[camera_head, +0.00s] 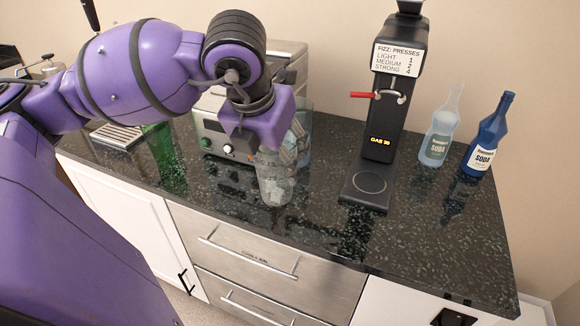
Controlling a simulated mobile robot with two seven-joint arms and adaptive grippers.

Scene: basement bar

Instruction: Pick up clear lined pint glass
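A clear glass (274,182) stands on the dark counter below my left wrist, near the front edge. Faint lines cannot be made out on it. My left gripper (288,150) is at the upper part of this glass, at the end of the purple arm. The wrist and the see-through glass hide its fingers, so I cannot tell whether they are closed on it. Another clear, bluish glass shape (305,122) shows just behind, partly covered. My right gripper is out of view.
A black drink dispenser (381,135) with a red lever stands right of the glass. A pale soda bottle (440,130) and a blue one (486,138) stand farther right. A steel machine (212,135) is behind my wrist, with green glass (166,158) to the left. The front right counter is clear.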

